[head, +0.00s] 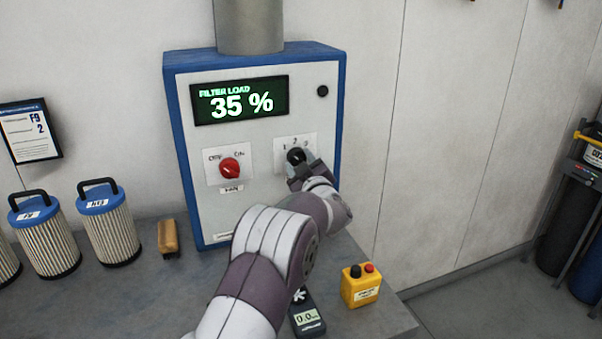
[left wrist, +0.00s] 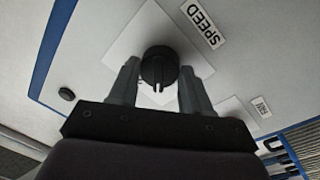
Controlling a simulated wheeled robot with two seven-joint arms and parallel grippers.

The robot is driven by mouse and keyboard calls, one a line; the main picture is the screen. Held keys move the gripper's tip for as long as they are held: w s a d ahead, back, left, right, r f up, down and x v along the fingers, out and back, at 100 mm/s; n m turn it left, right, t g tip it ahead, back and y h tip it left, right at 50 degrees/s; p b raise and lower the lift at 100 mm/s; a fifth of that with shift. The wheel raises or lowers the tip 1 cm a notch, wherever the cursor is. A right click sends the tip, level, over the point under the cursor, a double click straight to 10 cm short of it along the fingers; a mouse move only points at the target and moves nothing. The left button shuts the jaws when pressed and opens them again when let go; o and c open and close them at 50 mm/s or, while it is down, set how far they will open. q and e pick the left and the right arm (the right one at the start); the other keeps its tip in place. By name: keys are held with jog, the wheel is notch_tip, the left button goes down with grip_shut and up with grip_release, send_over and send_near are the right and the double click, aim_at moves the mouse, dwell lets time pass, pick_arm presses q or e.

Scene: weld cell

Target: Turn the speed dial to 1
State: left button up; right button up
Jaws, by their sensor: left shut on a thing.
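The black speed dial (head: 296,156) sits on a white plate with the numerals 1, 2 and 3 above it, on the right of the control box front. In the left wrist view the dial (left wrist: 159,64) is between the two fingers of my left gripper (left wrist: 160,86), which is shut on it. Its white mark points down in that view, which seems to be the upper left of the plate, on the side of the 1. The SPEED label (left wrist: 203,25) shows beside the plate. My left gripper (head: 300,170) partly covers the dial in the head view.
The blue-edged control box (head: 255,213) has a display (head: 240,99) reading FILTER LOAD 35 % and a red FAN knob (head: 229,168) left of the dial. Filters (head: 108,230), a brush (head: 168,238), a meter (head: 307,318) and a yellow button box (head: 360,289) stand on the bench.

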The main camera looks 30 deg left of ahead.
pick_arm(q)
jog(key=shift+n, duration=0.3)
jog(key=o, duration=1.1)
jog(key=shift+c, duration=0.2)
jog(key=b+v, duration=0.2)
jog(key=v, duration=1)
jog(key=shift+s+d+b, duration=0.25)
jog(key=shift+d+b, duration=0.05)
jog(key=shift+b, duration=0.1)
